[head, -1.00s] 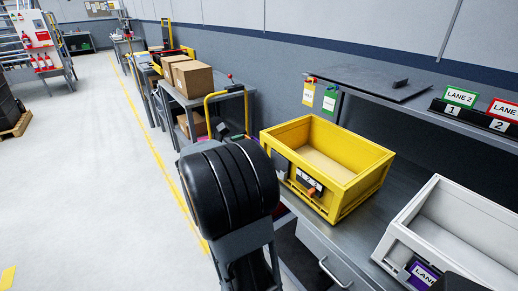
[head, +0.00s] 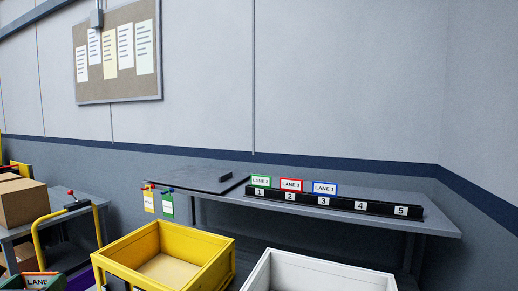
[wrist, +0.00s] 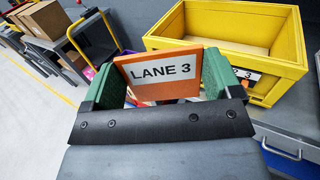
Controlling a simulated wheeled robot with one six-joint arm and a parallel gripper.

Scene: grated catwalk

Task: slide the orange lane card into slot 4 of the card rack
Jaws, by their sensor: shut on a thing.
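My gripper (wrist: 160,82) is shut on the orange lane card (wrist: 158,72), which reads LANE 3 and stands between its two green finger pads. In the head view the card (head: 41,282) shows only in part at the bottom left edge. The black card rack (head: 378,213) stands on the raised shelf, far to the right of the card. Slots 1, 2 and 3 hold a green card (head: 261,181), a red card (head: 291,185) and a blue card (head: 324,188). Slot 4 (head: 360,205) and slot 5 (head: 400,211) show no card.
A yellow bin (head: 207,278) and a white bin (head: 335,262) stand in front of the shelf. A flat dark panel (head: 200,177) lies on the shelf left of the rack. Tags hang at the shelf's left end. A cart with boxes (head: 22,202) stands at far left.

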